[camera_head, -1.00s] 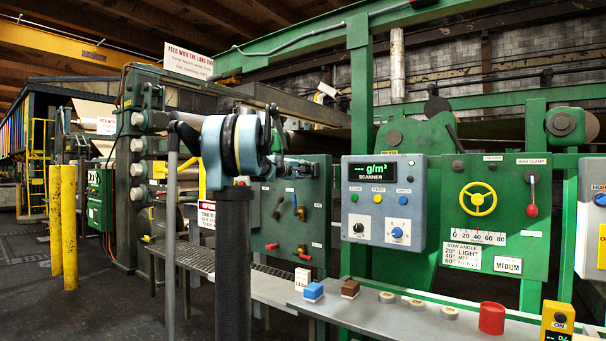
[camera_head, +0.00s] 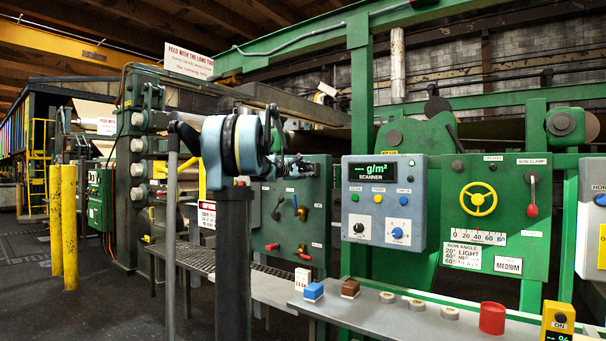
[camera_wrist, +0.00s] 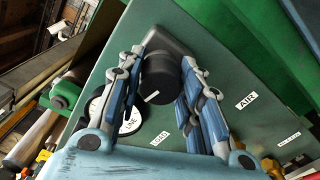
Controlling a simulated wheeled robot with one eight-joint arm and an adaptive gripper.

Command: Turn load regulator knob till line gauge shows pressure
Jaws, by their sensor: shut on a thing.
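In the wrist view the black load regulator knob (camera_wrist: 158,82) stands out from the green panel, above the LOAD label (camera_wrist: 160,138). My gripper (camera_wrist: 168,68) has one finger on each side of the knob and is shut on it. The line gauge (camera_wrist: 130,120), a white dial marked LINE, is beside the left finger, which hides part of it; I cannot read its needle. In the head view my gripper (camera_head: 290,165) is at the top of the green panel (camera_head: 318,215), and my arm hides the knob and gauges.
A second white gauge (camera_wrist: 96,104) lies left of the left finger, partly hidden. An AIR label (camera_wrist: 246,100) is to the right. In the head view valve levers sit lower on the panel, the grey scanner box (camera_head: 384,205) stands right of it, and a grey shelf (camera_head: 400,312) runs below.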

